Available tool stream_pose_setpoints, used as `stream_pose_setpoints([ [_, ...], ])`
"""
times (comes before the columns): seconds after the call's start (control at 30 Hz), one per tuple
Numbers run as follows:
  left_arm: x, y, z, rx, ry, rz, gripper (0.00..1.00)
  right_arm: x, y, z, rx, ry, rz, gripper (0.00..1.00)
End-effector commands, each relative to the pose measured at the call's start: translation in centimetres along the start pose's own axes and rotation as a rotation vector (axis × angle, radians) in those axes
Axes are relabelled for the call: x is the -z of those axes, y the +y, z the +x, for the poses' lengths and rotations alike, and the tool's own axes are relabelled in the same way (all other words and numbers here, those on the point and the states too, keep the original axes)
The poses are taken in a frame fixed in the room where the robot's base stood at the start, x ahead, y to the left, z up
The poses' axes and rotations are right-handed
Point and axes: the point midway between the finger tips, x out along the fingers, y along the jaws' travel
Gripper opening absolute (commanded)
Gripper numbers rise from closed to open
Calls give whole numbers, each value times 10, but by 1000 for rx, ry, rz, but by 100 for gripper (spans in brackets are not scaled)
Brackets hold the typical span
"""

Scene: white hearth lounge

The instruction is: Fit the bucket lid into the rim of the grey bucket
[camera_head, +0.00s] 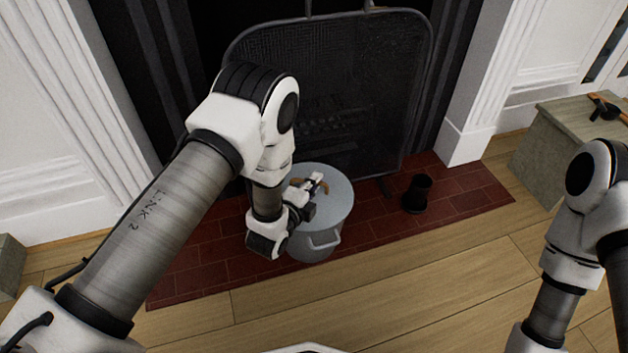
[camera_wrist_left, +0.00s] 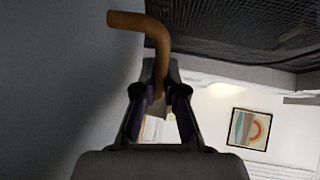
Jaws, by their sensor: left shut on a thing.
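The grey bucket (camera_head: 318,246) stands on the brick hearth in front of the fire screen, its side handle facing me. The round grey bucket lid (camera_head: 338,198) lies over the bucket's top, roughly level. I cannot tell whether its edge sits inside the rim or just on it. My left gripper (camera_head: 313,186) reaches in low from the left over the lid and is shut on the lid's brown bent handle. In the left wrist view the handle (camera_wrist_left: 130,21) runs between the fingertips (camera_wrist_left: 160,92), with the grey lid face (camera_wrist_left: 50,90) beside it. My right gripper is out of frame.
A small black pot (camera_head: 417,194) stands on the brick hearth (camera_head: 370,235) right of the bucket. The black mesh fire screen (camera_head: 340,80) rises close behind. A stone block (camera_head: 545,150) with a tool on it is at the right. The wooden floor in front is clear.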

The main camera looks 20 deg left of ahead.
Motion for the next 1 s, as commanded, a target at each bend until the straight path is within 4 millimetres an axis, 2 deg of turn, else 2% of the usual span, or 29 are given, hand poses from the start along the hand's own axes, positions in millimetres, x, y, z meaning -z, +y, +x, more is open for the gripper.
stream_pose_setpoints([
  [0.23, 0, 0, 0, 2, 0, 0, 0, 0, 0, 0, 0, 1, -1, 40],
  [0.3, 0, 0, 0, 2, 0, 0, 31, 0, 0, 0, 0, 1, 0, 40],
  [0.33, 0, 0, 0, 2, 0, 0, 39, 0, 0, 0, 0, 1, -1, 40],
  [0.63, 0, 1, -1, -1, 0, 0, 39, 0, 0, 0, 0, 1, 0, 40],
  [0.73, 0, 1, -9, -1, 0, 0, 39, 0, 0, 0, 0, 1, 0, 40],
  [0.87, 0, 1, -34, -4, 0, -1, 39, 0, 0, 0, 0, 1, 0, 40],
  [1.0, 0, 2, -72, -5, 0, -1, 39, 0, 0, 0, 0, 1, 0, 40],
])
